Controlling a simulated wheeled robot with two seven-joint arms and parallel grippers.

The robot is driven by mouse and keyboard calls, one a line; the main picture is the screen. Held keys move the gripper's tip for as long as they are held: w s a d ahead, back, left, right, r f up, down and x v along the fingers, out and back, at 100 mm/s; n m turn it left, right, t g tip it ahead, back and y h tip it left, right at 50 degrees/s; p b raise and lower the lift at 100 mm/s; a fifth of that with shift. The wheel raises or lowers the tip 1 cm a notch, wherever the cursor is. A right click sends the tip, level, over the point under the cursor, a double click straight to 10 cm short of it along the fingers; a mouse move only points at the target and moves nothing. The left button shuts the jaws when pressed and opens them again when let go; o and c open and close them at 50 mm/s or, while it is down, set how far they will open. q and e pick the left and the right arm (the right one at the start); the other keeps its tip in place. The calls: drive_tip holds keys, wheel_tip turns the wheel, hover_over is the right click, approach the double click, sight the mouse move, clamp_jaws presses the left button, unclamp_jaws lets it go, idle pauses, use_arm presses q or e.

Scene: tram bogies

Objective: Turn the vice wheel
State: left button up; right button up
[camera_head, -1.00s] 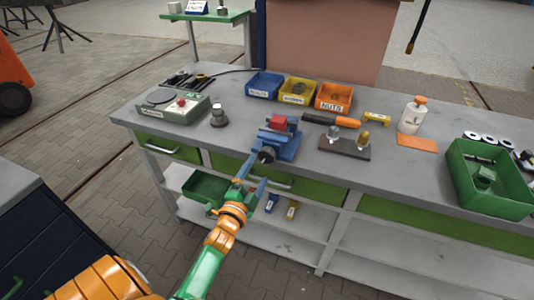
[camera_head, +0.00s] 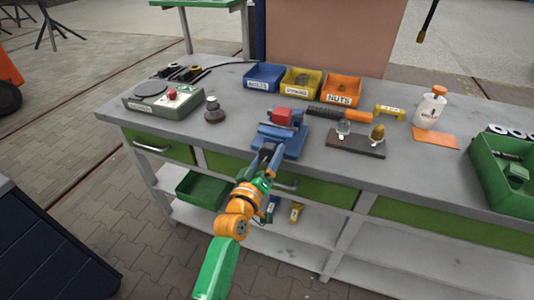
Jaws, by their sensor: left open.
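A blue vice (camera_head: 290,138) is fixed at the front edge of the grey workbench, with a red block (camera_head: 282,117) at its jaws. My left gripper (camera_head: 267,154) reaches up to the front of the vice, its two grey-blue fingers apart. The vice wheel is mostly hidden by the fingers and the vice front, so I cannot tell whether the fingers touch it. My right gripper is out of the frame.
Blue, yellow and orange bins (camera_head: 341,90) stand behind the vice. A dark board (camera_head: 356,144) with two fittings lies to its right. A grey-green device (camera_head: 163,100) and a dark round-based piece (camera_head: 214,111) stand left. A green crate (camera_head: 490,170) is far right.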

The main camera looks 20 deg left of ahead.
use_arm(q)
drive_tip(key=shift+w+f, duration=0.1)
drive_tip(key=shift+w, duration=0.55)
drive_tip(key=shift+s, duration=0.1)
drive_tip(key=shift+c, duration=0.6)
drive_tip(key=c, duration=1)
drive_tip(key=shift+o, duration=0.2)
drive_tip(key=shift+m+p, duration=0.55)
drive_tip(key=shift+m, duration=0.55)
drive_tip(key=m+p, duration=0.1)
drive_tip(key=m, duration=0.2)
drive_tip(key=shift+a+m, duration=0.1)
drive_tip(key=shift+m, duration=0.2)
drive_tip(key=m+p, duration=0.1)
drive_tip(key=m, duration=0.2)
drive_tip(key=shift+m+p, duration=0.3)
drive_tip(key=shift+m, duration=1.1)
